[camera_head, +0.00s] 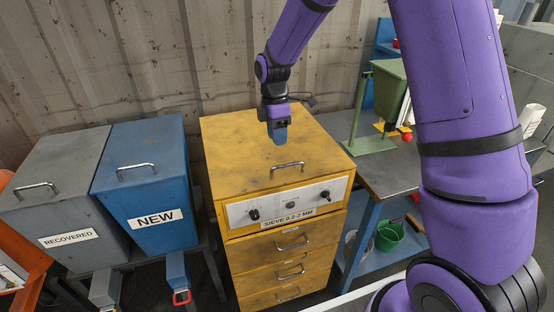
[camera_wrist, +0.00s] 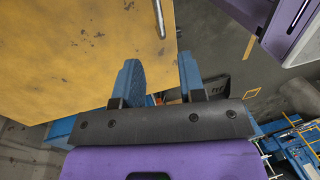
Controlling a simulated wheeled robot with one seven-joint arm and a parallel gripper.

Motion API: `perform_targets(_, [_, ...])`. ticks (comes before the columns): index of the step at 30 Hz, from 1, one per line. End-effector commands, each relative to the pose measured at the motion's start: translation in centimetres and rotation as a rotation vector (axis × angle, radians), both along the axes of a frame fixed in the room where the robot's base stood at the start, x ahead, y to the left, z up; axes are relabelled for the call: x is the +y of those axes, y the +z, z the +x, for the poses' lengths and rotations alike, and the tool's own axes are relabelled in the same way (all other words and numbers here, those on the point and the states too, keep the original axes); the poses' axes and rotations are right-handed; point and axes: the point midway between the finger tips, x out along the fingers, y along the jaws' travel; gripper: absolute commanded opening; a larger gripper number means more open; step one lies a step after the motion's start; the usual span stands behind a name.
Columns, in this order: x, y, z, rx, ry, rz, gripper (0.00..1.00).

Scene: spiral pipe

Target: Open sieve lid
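The sieve (camera_head: 286,243) is a yellow cabinet with a white control panel (camera_head: 288,204) labelled "SIEVE 0.2-2 MM". Its yellow lid (camera_head: 235,145) lies flat and closed on top, with a metal bar handle (camera_head: 287,169) near the front edge. The lid fills the upper left of the wrist view (camera_wrist: 80,60), and the handle (camera_wrist: 159,17) shows at its top edge. My gripper (camera_head: 280,138) hangs above the lid, behind the handle in the head view. Its two blue fingers (camera_wrist: 161,75) are apart, with nothing between them, and the handle is beyond their tips.
A blue "NEW" bin (camera_head: 147,190) and a grey "RECOVERED" bin (camera_head: 58,200) stand left of the sieve. On the right, a workbench (camera_head: 388,172) carries a green hopper stand (camera_head: 375,144), and a green bucket (camera_head: 389,236) sits below. A corrugated wall (camera_head: 130,60) is behind.

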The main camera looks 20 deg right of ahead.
Motion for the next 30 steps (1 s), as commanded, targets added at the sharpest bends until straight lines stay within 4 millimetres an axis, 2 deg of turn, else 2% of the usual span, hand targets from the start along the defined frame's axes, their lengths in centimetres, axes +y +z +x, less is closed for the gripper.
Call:
perform_targets(6, [0.0,-4.0,-0.8,0.004,0.0,-0.001,0.37])
perform_targets(12, [0.0,-6.7,-1.4,0.002,0.0,-0.001,0.37])
perform_targets(18, [0.0,-7.9,-1.6,0.0,-0.002,-0.001,0.37])
perform_targets(27, [0.0,-8.1,-1.6,-0.001,-0.001,0.0,0.37])
perform_targets(30, [0.0,-8.1,-1.6,-0.001,-0.001,0.0,0.14])
